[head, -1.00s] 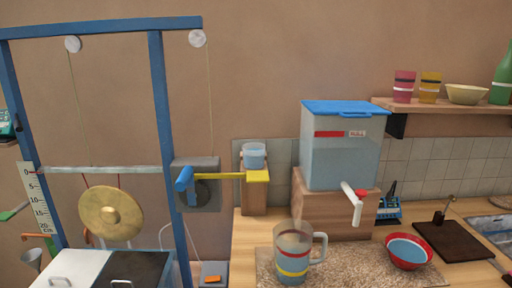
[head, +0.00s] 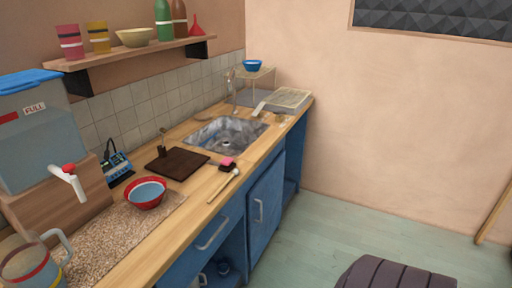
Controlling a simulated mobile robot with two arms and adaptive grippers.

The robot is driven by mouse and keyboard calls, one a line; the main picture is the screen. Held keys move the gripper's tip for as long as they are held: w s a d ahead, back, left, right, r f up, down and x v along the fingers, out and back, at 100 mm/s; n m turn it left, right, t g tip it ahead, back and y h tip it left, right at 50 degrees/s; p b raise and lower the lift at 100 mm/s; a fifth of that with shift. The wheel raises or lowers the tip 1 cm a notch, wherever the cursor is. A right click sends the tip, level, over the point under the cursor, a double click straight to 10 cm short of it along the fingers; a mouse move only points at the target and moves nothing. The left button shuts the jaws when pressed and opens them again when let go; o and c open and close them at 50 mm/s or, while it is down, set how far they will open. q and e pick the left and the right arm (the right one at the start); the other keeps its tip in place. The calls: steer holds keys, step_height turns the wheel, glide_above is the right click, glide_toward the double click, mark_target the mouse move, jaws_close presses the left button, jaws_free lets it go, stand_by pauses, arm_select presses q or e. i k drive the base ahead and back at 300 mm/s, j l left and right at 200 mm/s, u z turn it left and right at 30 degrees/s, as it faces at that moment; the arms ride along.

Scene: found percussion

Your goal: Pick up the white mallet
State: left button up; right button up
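A pale stick with a whitish end (head: 222,187) lies on the wooden counter near its front edge, just in front of a small dark block with a pink top. It looks like the white mallet, but it is too small to be sure. Neither of my grippers is in view.
The counter (head: 190,213) holds a red-rimmed bowl (head: 146,203), a dark board (head: 177,163), the pink-topped block (head: 228,162), a sink (head: 228,135) and a clear jug (head: 32,268). A dark ribbed seat (head: 395,275) stands at the lower right. Open floor (head: 330,220) lies before the blue cabinets.

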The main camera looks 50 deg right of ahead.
mark_target(235, 172)
steer(key=z, duration=1.4)
